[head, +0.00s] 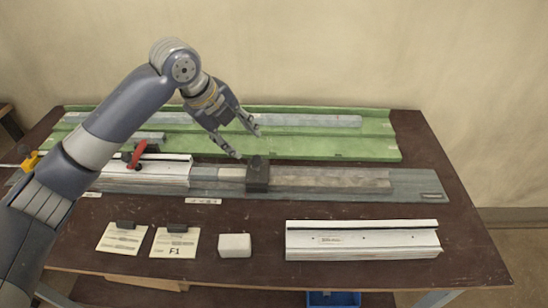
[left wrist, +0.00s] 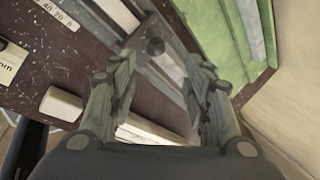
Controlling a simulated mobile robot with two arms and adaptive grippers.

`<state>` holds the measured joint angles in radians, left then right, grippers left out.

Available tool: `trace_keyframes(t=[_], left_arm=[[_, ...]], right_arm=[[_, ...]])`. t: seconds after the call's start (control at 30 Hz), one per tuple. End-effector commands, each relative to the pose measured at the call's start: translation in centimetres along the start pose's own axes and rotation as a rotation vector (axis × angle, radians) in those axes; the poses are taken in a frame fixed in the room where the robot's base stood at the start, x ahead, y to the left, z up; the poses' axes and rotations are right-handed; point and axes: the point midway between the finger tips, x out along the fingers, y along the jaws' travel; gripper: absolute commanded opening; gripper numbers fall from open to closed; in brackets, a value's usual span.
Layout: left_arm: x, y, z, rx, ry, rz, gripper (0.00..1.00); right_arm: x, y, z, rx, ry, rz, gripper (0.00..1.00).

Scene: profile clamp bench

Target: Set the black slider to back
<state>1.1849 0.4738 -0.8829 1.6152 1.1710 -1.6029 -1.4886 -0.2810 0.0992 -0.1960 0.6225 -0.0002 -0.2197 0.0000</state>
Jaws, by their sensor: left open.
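The black slider (head: 258,175) is a dark block that sits on the grey rail (head: 330,180) near the middle of the bench. In the left wrist view a block with a dark round knob (left wrist: 155,47), seemingly the slider, shows ahead between the fingertips. My left gripper (head: 248,144) is open and empty, above and slightly to the left of the slider in the head view, apart from it as far as I can tell. Its two spread fingers also show in the left wrist view (left wrist: 160,78). My right gripper is not in view.
A green profile (head: 330,142) lies behind the rail. A white profile (head: 150,175) with a red lever (head: 137,153) is at the rail's left. In front are two cards (head: 122,238) with dark clips, a white block (head: 235,246) and another white profile (head: 360,240).

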Motion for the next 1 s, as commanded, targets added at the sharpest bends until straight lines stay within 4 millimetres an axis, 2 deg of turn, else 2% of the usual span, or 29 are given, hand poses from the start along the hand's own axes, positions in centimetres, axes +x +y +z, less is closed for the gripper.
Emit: trace_keyframes(t=[0.07, 0.13, 0.27, 0.33, 0.43, 0.57, 0.7, 0.83, 1.0], left_arm=[[0.2, 0.1, 0.2, 0.004, -0.002, 0.001, 0.45], [0.5, 0.1, 0.2, 0.006, -0.002, 0.002, 0.45], [2.1, 0.1, 0.1, 0.007, 0.001, 0.004, 0.45], [3.4, 0.1, 0.1, 0.006, 0.001, 0.004, 0.45], [5.4, 0.1, 0.1, 0.005, 0.001, 0.003, 0.45], [7.8, 0.1, 0.1, 0.006, 0.000, 0.003, 0.45], [9.6, 0.0, 0.1, 0.005, 0.000, 0.002, 0.45], [10.5, 0.1, 0.2, 0.007, -0.003, 0.001, 0.45], [10.8, 0.0, 0.2, 0.007, -0.003, 0.000, 0.45]], right_arm=[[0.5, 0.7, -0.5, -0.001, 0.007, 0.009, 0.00], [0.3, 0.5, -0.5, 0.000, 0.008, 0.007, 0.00], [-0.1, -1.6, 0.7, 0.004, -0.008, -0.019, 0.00], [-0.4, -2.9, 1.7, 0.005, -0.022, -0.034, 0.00], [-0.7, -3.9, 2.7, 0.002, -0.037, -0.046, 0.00], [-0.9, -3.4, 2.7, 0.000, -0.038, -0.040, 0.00], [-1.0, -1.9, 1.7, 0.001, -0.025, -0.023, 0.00], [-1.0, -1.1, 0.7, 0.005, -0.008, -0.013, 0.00], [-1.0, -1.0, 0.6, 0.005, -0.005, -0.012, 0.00]])
